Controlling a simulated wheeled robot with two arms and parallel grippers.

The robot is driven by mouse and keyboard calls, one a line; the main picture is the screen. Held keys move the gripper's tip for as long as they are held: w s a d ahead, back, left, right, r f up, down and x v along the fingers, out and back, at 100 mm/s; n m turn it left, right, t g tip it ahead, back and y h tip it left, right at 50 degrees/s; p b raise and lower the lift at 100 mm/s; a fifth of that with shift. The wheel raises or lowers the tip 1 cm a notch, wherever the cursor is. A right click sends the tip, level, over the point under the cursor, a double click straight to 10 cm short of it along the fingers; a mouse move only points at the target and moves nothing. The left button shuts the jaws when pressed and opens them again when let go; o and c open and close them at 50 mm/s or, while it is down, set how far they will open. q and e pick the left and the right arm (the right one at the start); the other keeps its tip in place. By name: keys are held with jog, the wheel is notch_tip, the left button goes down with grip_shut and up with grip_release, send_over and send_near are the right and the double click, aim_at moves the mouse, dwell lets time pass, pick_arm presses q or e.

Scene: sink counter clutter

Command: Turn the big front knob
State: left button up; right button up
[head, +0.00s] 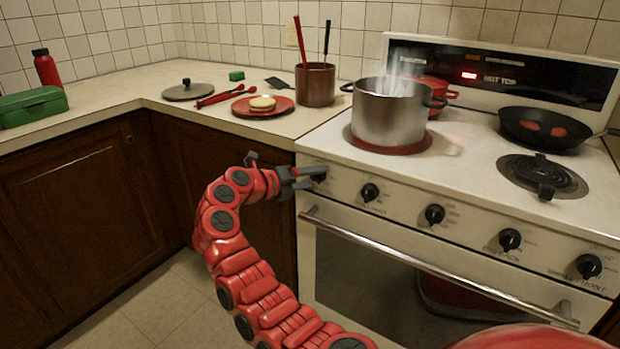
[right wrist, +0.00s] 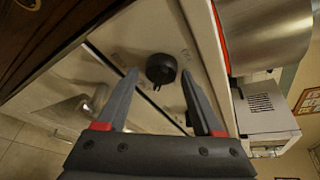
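The white stove (head: 460,165) has a row of black knobs along its front panel. The leftmost knob (head: 319,176) is partly hidden by my right gripper (head: 314,179) in the head view. In the right wrist view this round black knob (right wrist: 161,69) shows between the tips of my right gripper's spread fingers (right wrist: 159,74). The gripper is open, and I cannot tell whether a finger touches the knob. Other knobs to the right are a second knob (head: 370,192), a third (head: 435,214) and more beyond. My left gripper is not in view.
A steaming steel pot (head: 390,112) stands on the left front burner, above the panel. The oven handle (head: 440,268) runs below the knobs. A black pan (head: 545,128) sits at the back right. A red plate (head: 263,110) lies on the counter.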

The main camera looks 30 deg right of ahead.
jog(key=shift+o, duration=0.6)
jog(key=shift+r, duration=0.1)
